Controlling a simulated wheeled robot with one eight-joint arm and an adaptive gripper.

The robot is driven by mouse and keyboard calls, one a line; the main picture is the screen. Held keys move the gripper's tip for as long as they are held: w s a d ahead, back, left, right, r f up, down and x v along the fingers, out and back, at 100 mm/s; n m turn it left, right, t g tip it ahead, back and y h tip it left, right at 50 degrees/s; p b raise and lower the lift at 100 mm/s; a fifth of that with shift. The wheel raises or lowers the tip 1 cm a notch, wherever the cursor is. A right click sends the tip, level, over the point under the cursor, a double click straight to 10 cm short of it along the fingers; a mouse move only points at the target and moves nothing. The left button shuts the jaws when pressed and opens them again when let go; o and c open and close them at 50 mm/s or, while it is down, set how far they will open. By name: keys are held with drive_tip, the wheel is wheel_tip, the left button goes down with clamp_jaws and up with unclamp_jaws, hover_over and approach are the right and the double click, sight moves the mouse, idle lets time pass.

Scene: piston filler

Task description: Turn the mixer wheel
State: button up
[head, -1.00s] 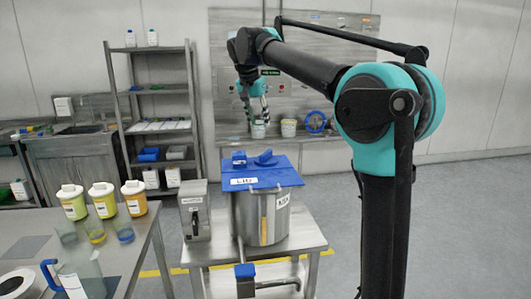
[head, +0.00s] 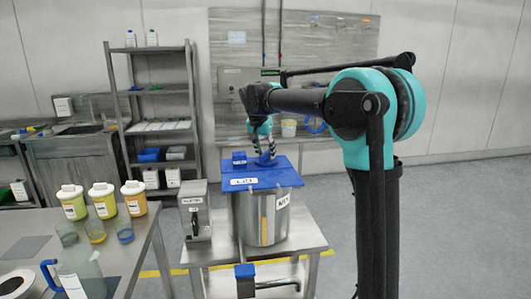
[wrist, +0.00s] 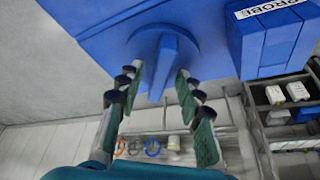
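The mixer wheel (head: 268,160) is a blue round knob with a raised fin, on the blue lid (head: 275,178) of the steel pot (head: 264,220). In the wrist view the wheel (wrist: 166,62) shows at top centre, its fin pointing between my fingers. My gripper (head: 264,151) is just above the wheel in the head view and partly hides it. In the wrist view my gripper (wrist: 160,82) is open, one finger on each side of the fin, with gaps visible. I cannot tell whether either fingertip touches the wheel.
A blue block labelled PROBE (wrist: 268,38) stands on the lid beside the wheel. A grey box (head: 195,211) stands left of the pot on the steel table (head: 215,255). Bottles (head: 103,199) and a jug stand on the left table. The floor at right is clear.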

drive_tip(key=shift+c, duration=0.5)
clamp_jaws()
drive_tip(key=n+y, duration=0.1)
drive_tip(key=n, duration=0.1)
drive_tip(key=n+y, duration=0.1)
drive_tip(key=n, duration=0.2)
drive_tip(key=shift+d+t, duration=0.2)
drive_tip(key=shift+t, duration=0.1)
drive_tip(key=n+y, duration=0.1)
drive_tip(key=n, duration=0.2)
drive_tip(key=n+y, duration=0.1)
drive_tip(key=n, duration=0.1)
drive_tip(key=shift+d+n, duration=0.15)
drive_tip(key=shift+n, duration=0.25)
drive_tip(key=n+g, duration=0.1)
drive_tip(key=n, duration=0.1)
drive_tip(key=n+g+y, duration=0.1)
drive_tip(key=n, duration=0.1)
drive_tip(key=n+y, duration=0.1)
drive_tip(key=n, duration=0.2)
drive_tip(key=shift+w+g, duration=0.25)
drive_tip(key=shift+g, duration=0.15)
drive_tip(key=n+g, duration=0.1)
drive_tip(key=n, duration=0.2)
drive_tip(key=n+g, duration=0.1)
drive_tip(key=n, duration=0.2)
drive_tip(key=shift+w+n+g, duration=0.1)
drive_tip(key=shift+n+g, duration=0.2)
drive_tip(key=shift+n, duration=0.1)
drive_tip(key=shift+d, duration=0.1)
